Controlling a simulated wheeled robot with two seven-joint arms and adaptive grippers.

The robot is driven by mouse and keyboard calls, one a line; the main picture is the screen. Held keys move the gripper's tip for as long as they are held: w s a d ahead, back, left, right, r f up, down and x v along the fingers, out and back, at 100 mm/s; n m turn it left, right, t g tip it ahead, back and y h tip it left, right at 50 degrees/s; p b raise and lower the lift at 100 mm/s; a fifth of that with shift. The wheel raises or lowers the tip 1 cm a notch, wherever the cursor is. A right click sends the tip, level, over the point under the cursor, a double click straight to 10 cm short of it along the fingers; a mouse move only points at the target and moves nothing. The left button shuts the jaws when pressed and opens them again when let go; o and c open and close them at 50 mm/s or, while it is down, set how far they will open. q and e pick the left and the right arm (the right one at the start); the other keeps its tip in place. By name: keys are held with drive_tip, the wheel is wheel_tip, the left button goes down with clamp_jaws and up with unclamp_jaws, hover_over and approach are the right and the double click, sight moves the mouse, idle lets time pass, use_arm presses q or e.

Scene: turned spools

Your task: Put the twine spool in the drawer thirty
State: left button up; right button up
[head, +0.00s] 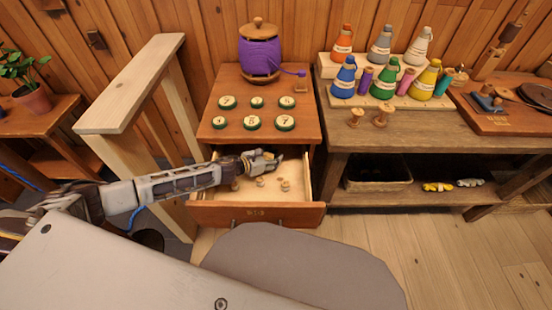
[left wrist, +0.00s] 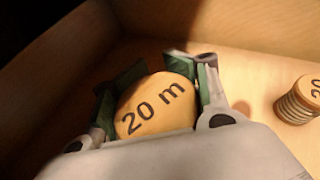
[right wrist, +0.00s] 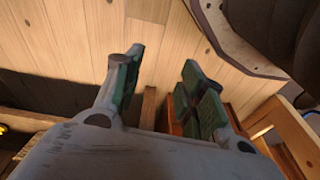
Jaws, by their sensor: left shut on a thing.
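My left gripper (head: 272,160) is inside the open drawer (head: 257,214) of the brown cabinet. In the left wrist view, its green-padded fingers are shut on a twine spool (left wrist: 155,103) whose round tan top reads "20 m". The fingers hide the spool's sides, and I cannot tell whether it touches the drawer floor. Another spool (left wrist: 298,100) stands to the right, apart from the gripper. In the head view, several small spools (head: 285,185) are in the drawer; the drawer's label is too small to read surely. My right gripper (right wrist: 165,75) is open and empty.
Several numbered green-rimmed discs (head: 252,123) and a purple twine holder (head: 260,55) are on the cabinet top. A pale wooden frame (head: 135,85) stands left of the cabinet.

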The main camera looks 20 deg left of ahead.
sight(267, 160)
use_arm(q)
drive_tip(key=shift+w+d+f, duration=0.2)
drive_tip(key=shift+w+f, duration=0.05)
use_arm(e)
drive_tip(key=shift+s+r, duration=0.1)
drive_tip(key=shift+r, duration=0.15)
use_arm(q)
drive_tip(key=shift+f, duration=0.1)
use_arm(e)
drive_tip(key=shift+s, duration=0.1)
use_arm(q)
drive_tip(key=o, duration=1.2)
use_arm(e)
drive_tip(key=shift+r, duration=0.2)
drive_tip(key=shift+f, duration=0.1)
use_arm(q)
drive_tip(key=shift+s+a+r, duration=0.3)
drive_tip(key=shift+s+a, duration=0.05)
drive_tip(key=shift+s, duration=0.1)
drive_tip(key=shift+v, duration=5.4)
use_arm(e)
drive_tip(key=shift+d+f, duration=0.2)
drive_tip(key=shift+f, duration=0.8)
